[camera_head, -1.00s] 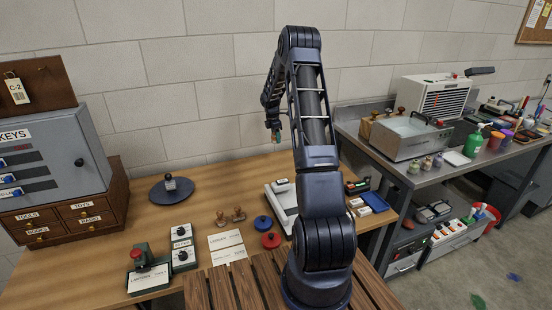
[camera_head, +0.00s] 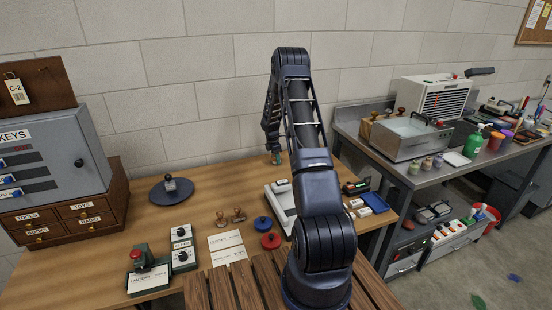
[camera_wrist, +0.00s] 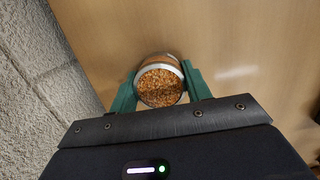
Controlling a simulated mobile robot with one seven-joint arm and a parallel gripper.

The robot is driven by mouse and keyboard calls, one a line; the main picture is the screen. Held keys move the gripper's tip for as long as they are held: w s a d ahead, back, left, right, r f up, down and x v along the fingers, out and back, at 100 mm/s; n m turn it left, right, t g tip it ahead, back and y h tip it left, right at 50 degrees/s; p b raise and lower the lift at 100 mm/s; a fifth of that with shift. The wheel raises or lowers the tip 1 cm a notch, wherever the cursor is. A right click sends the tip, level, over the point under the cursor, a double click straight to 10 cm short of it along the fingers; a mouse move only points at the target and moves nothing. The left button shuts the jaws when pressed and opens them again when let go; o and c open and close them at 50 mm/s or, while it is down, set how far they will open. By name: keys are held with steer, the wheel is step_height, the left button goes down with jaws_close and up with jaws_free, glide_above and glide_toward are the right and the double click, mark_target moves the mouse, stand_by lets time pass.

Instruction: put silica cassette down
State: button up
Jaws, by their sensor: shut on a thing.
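The silica cassette (camera_wrist: 160,85) is a round can with a pale rim and orange-brown beads showing at its near end. It sits between the green fingers of my gripper (camera_wrist: 160,90) in the wrist view, and the fingers are shut on it. Bare wooden table top lies beyond it; I cannot tell whether the cassette touches the table. In the head view my gripper (camera_head: 276,157) is low over the back of the wooden table (camera_head: 220,190), close to the wall. The cassette is too small to make out there.
A dark round plate with a small object (camera_head: 171,189) is to the left. A pale scale-like device (camera_head: 281,207) stands in front of my gripper. Red and blue discs (camera_head: 270,240) and stamps (camera_head: 230,217) lie nearer. The block wall (camera_wrist: 40,80) is close on the left in the wrist view.

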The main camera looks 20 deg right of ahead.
steer(key=o, duration=1)
steer(key=shift+f, duration=0.1)
step_height(320, 180, up, 12)
steer(key=a, duration=0.2)
step_height(320, 180, up, 17)
steer(key=m+t, duration=0.1)
steer(key=m, duration=0.3)
glide_above(273, 156)
steer(key=s+a, duration=0.5)
steer(key=s, duration=0.4)
steer(key=s+a+r+m+t, duration=0.1)
steer(key=s+a+r+m, duration=0.3)
steer(key=s+r, duration=0.8)
steer(key=s+a+m+t, duration=0.1)
steer(key=s+a+m, duration=0.1)
steer(key=s, duration=0.8)
steer(key=s+a+r+m+y, duration=0.1)
steer(key=s+m, duration=0.3)
steer(key=s, duration=0.7)
steer(key=s+a+m+t, duration=0.1)
steer(key=s+a+m, duration=0.2)
steer(key=s, duration=0.8)
steer(key=shift+s+a+r+m+t+y, duration=0.1)
steer(key=shift+s+r+m+t+y, duration=0.2)
steer(key=shift+r+m+y, duration=0.15)
steer(key=shift+f, duration=0.1)
